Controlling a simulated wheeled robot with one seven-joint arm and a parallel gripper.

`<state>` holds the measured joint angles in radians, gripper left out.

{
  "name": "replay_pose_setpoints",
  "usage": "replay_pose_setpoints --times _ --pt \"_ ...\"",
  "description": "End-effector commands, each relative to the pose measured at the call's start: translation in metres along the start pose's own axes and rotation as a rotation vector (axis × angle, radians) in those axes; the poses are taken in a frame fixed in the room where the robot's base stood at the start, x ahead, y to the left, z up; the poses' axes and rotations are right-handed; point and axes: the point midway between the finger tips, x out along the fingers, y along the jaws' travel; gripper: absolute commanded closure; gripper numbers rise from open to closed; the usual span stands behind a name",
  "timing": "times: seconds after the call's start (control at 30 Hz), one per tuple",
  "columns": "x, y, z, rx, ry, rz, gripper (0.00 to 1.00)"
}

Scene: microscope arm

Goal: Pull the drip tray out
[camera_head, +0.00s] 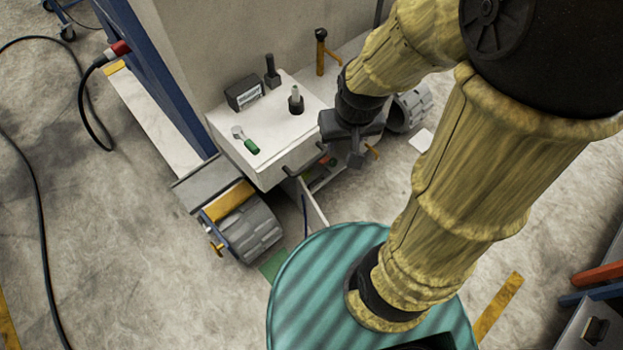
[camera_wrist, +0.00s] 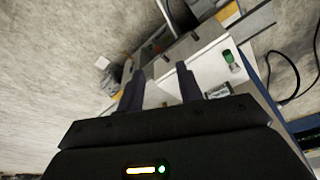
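A pale box-like unit (camera_head: 278,135) stands out from the machine's front in the head view, with a black bar handle (camera_head: 303,160) along its front edge. I take this to be the drip tray, but cannot be sure. Its pale top also shows in the wrist view (camera_wrist: 208,68), right of the fingers. My gripper (camera_head: 352,150) is just right of the handle in the head view, apparently apart from it. In the wrist view my gripper (camera_wrist: 160,76) has its two dark fingers spread, with nothing clearly held between them.
A grey roller (camera_head: 248,232) lies at the lower left, another roller (camera_head: 411,107) to the right. Open concrete floor lies in front and left.

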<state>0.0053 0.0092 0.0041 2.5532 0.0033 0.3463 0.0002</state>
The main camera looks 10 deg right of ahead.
Motion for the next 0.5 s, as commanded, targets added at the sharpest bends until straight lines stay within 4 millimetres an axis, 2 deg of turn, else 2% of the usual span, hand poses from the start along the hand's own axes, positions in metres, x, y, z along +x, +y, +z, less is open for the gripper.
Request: replay_pose_setpoints --times 0.03,0.5 --pt "0.017 0.000 0.002 0.003 -0.001 -0.001 0.64" --pt "0.143 0.004 0.000 0.053 0.000 -0.014 0.64"
